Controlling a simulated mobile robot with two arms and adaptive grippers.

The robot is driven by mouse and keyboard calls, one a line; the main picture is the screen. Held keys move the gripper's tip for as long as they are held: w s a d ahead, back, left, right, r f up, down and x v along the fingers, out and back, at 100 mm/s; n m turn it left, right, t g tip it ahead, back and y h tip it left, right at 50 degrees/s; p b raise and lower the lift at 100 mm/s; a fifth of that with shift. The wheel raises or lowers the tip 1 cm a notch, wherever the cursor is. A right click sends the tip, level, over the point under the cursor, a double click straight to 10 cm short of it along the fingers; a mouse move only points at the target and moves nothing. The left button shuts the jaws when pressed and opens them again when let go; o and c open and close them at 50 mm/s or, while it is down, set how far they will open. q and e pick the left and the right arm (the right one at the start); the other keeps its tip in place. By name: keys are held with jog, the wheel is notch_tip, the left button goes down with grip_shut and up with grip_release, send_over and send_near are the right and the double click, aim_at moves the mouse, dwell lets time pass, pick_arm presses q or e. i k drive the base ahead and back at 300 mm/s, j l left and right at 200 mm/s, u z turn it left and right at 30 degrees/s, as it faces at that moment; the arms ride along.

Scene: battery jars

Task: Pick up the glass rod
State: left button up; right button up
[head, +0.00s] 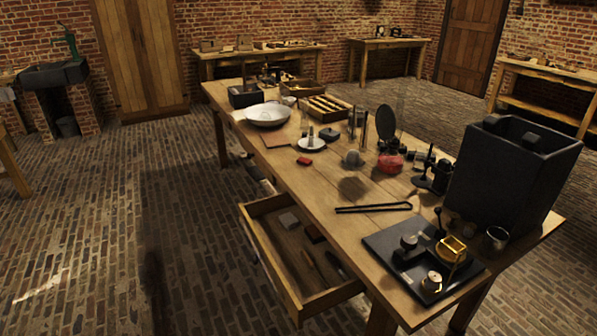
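I cannot make out the glass rod for sure. Thin upright pieces (364,128) stand near the middle of the wooden table (335,181), left of a dark round disc (386,123). A faint, pale upright shape shows just right of the disc; its material is too unclear to tell. Neither of my grippers is in view, so I see nothing held.
A large black open box (512,180) stands at the table's right end, beside a black board with brass parts (391,257). Dark tongs (373,208) and a white basin (268,115) lie on the table. An open drawer (265,240) juts out in front. Brick floor at left is clear.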

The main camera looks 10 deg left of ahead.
aim_at(280, 297)
jog(key=j+z, duration=0.15)
jog(key=z, duration=0.3)
jog(key=i+j+z, duration=0.1)
jog(key=z, duration=0.35)
jog(key=j+z, duration=0.2)
jog(key=j, duration=0.25)
jog(key=j+z, duration=0.2)
jog(key=j, duration=0.3)
jog(key=k+j+z, duration=0.2)
jog(key=j, duration=0.25)
jog(key=j+z, duration=0.2)
jog(key=j, duration=0.25)
jog(key=k+j+z, duration=0.2)
jog(key=j, duration=0.25)
jog(key=i, duration=0.1)
